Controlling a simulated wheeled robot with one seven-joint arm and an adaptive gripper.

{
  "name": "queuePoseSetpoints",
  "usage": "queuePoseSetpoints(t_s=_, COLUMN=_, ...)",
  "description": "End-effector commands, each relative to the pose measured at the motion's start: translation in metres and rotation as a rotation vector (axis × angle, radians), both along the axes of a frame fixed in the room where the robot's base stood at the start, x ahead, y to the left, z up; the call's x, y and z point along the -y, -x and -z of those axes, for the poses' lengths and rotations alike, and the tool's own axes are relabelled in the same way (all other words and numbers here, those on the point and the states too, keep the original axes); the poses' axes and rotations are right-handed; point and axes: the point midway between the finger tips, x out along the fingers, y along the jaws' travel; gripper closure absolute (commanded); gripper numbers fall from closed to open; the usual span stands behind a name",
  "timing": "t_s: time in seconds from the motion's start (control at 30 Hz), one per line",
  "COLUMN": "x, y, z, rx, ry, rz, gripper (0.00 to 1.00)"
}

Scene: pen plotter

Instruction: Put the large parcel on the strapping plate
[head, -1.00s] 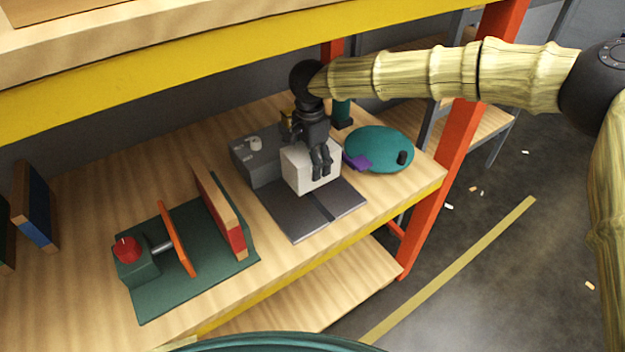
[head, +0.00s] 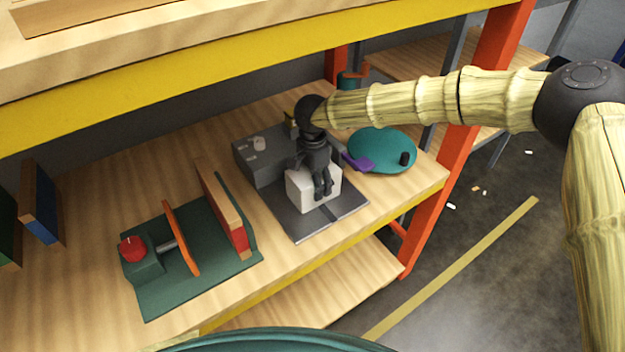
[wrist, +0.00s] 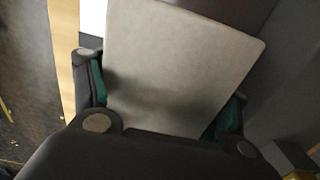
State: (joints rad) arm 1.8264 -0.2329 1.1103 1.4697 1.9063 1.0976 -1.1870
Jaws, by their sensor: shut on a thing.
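The large parcel, a white box (head: 300,194), is in the grip of my gripper (head: 322,192). In the head view it is over the dark grey strapping plate (head: 346,203), towards the plate's back half. I cannot tell whether its underside touches the plate. In the wrist view the parcel's pale face (wrist: 180,70) fills the middle, with the gripper's fingers (wrist: 165,105) on either side of it. The gripper points down, and part of the parcel is hidden behind it.
A grey machine block (head: 262,155) stands behind the plate. A teal round disc (head: 385,142) with a purple piece (head: 357,162) lies to the right. A green fixture with an orange plate (head: 181,238) is at the left. A yellow shelf beam (head: 200,88) hangs above.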

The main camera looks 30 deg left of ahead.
Motion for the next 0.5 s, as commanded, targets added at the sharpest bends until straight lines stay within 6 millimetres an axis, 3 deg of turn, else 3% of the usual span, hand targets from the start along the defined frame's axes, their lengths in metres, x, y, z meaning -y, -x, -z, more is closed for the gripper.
queuePoseSetpoints(t_s=0.03, x=0.0, y=0.0001, z=0.0003, rx=0.0, ry=0.0, rz=0.0, gripper=0.19)
queuePoseSetpoints(t_s=0.13, x=0.0, y=0.0, z=0.0002, rx=0.0, ry=0.0, rz=0.0, gripper=0.03)
queuePoseSetpoints(t_s=0.5, x=0.0, y=-0.0001, z=-0.0002, rx=0.0, ry=0.0, rz=0.0, gripper=0.03)
